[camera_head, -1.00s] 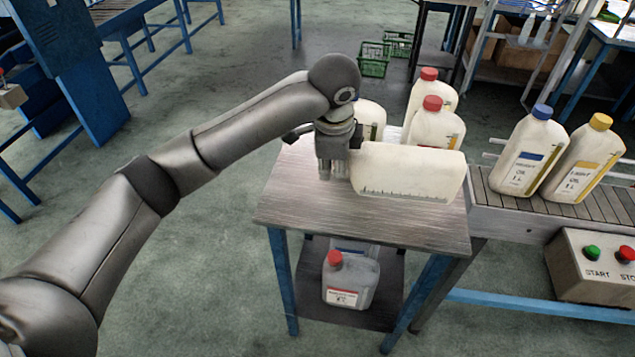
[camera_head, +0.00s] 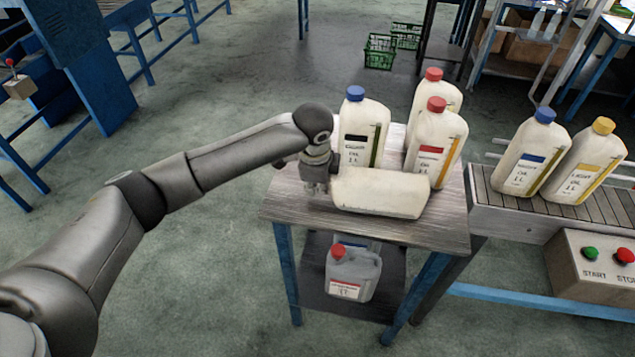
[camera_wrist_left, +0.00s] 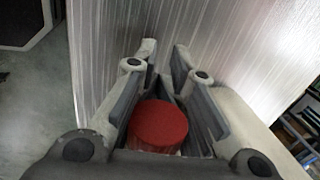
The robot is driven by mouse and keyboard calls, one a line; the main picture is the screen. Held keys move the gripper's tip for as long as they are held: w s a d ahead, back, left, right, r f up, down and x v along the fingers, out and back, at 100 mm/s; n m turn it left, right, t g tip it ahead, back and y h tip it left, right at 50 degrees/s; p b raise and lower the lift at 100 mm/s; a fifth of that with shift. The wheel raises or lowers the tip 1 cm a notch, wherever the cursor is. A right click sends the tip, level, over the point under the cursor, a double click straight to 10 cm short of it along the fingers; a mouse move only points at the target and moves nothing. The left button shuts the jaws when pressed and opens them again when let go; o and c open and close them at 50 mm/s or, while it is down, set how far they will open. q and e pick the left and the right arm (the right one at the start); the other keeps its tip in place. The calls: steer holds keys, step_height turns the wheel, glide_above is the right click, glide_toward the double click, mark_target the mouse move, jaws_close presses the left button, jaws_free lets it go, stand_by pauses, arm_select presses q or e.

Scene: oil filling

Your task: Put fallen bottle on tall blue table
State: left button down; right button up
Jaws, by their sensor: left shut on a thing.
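The fallen bottle (camera_head: 380,193), off-white, lies on its side over the metal top of the blue-legged table (camera_head: 415,231). I cannot tell whether it rests fully on the top. My left gripper (camera_head: 316,188) is at its left end. In the left wrist view the gripper (camera_wrist_left: 165,62) has its fingers around the bottle's red cap (camera_wrist_left: 159,126). The bottle's label is not visible. My right gripper is not in view.
Behind the bottle stand an upright blue-capped bottle (camera_head: 362,125) and two red-capped bottles (camera_head: 435,145). A grey canister (camera_head: 353,275) sits on the lower shelf. A conveyor (camera_head: 555,208) with two bottles adjoins at right. The front of the tabletop is clear.

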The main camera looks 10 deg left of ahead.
arm_select(q)
steer(key=shift+f, duration=0.1)
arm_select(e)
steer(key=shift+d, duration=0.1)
arm_select(q)
steer(key=c, duration=1.3)
jaws_free()
steer(key=shift+c, duration=0.2)
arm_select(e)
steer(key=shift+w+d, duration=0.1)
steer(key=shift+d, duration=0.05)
arm_select(q)
steer(key=b+v, duration=0.1)
steer(key=v, duration=1.1)
steer(key=shift+b, duration=0.35)
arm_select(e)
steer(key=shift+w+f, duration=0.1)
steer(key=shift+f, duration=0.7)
